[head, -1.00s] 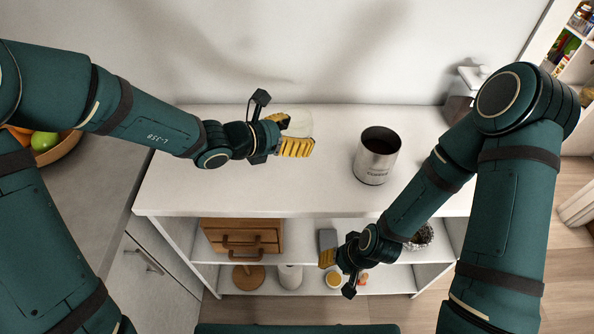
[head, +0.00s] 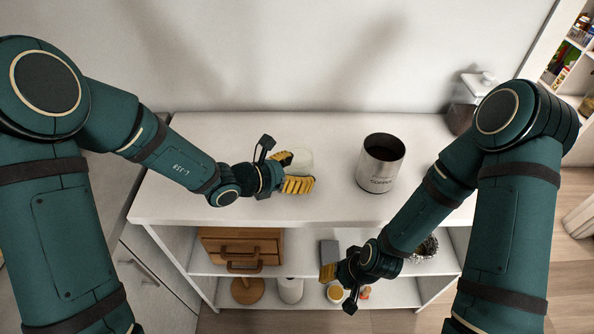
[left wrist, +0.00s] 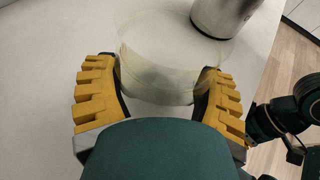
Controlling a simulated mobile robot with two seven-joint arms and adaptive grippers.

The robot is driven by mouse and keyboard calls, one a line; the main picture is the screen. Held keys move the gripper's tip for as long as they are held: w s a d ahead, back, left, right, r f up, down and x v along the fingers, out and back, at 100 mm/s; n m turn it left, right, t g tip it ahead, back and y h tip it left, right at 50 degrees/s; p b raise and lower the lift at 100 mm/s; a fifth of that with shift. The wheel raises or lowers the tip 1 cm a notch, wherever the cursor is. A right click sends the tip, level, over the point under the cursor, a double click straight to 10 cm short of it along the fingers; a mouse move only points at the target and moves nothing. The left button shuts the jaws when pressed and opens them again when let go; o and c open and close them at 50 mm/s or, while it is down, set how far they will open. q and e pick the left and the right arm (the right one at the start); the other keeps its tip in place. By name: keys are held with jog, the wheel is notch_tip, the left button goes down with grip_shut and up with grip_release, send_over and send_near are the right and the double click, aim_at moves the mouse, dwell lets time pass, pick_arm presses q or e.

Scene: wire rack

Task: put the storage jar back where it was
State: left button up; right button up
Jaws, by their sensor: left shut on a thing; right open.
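The storage jar (head: 302,160) is a clear, colourless cylinder over the white top board (head: 225,200). My left gripper (head: 291,171) is shut on it, with the yellow-padded fingers on either side. In the left wrist view, the see-through jar (left wrist: 160,62) stands between the two fingers, and its lower part is partly hidden by my wrist. I cannot tell whether its base touches the board. My right gripper (head: 340,274) is open and low at the front of the shelves, beside a grey upright thing.
A steel canister (head: 381,165) stands right of the jar, and a lidded glass jar (head: 464,105) at the back right. Below are a wooden drawer box (head: 240,247), a white cylinder (head: 290,290) and a yellow-topped jar (head: 336,293). The left of the board is clear.

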pick_arm(q)
jog(key=o, duration=1.2)
jog(key=shift+f, duration=0.1)
jog(key=shift+o, duration=0.2)
jog(key=shift+r, duration=0.2)
jog(key=p+v, duration=0.2)
jog(key=v, duration=0.9)
jog(key=shift+a, duration=0.1)
jog(key=shift+s+a+r, duration=0.1)
jog(key=shift+s+a, duration=0.2)
